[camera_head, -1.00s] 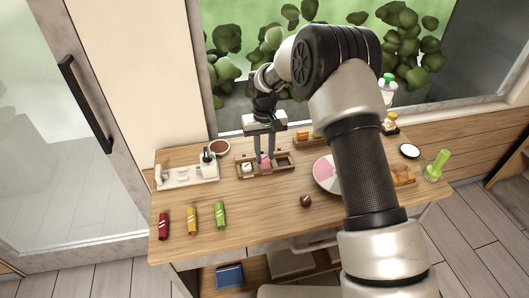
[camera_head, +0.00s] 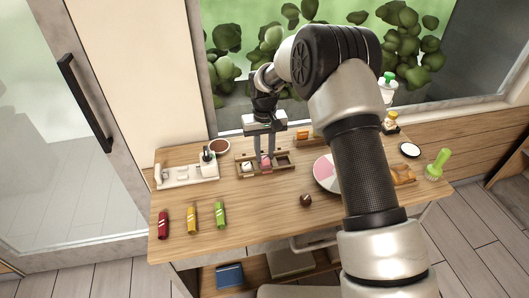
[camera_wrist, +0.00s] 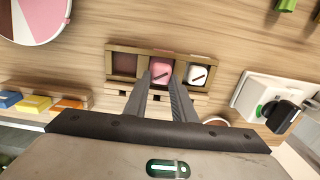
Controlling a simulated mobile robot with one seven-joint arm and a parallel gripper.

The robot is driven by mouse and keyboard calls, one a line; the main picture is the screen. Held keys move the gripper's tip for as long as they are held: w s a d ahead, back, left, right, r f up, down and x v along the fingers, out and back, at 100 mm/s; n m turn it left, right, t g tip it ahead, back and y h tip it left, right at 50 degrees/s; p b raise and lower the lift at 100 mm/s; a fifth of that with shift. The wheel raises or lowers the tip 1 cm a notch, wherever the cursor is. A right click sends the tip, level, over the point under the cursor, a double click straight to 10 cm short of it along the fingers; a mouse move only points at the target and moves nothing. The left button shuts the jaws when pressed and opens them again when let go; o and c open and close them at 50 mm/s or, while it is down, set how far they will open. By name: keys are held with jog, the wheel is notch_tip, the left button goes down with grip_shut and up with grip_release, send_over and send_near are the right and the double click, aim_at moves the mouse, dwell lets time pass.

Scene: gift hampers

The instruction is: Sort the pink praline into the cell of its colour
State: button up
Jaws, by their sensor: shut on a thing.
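The pink praline (camera_head: 265,165) is a small pink block with a dark stripe on top. It is in the middle cell of the wooden tray (camera_wrist: 109,64), as the wrist view shows (camera_wrist: 161,72). My gripper (camera_head: 265,156) points down over that cell, shut on the pink praline with a fingertip at each side. A white praline (camera_wrist: 197,74) sits in one end cell. The other end cell (camera_wrist: 124,64) is dark brown and empty. The praline's underside is hidden, so I cannot tell whether it touches the cell floor. A brown praline (camera_head: 306,200) stands on the table.
A pink, white and brown disc (camera_head: 323,172) is partly behind my arm. A white stand (camera_head: 185,175) and a brown bowl (camera_head: 220,146) are left of the tray. Red, yellow and green wrapped pieces (camera_head: 192,217) lie at front left. The table's front middle is mostly clear.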

jog(key=shift+f+b, duration=0.4)
jog(key=shift+f, duration=0.1)
dwell(0.8)
jog(key=shift+r, duration=0.1)
dwell(0.3)
jog(key=o, duration=0.8)
jog(key=shift+r, duration=0.1)
jog(key=shift+r+p, duration=0.35)
jog(key=shift+r, duration=8.3)
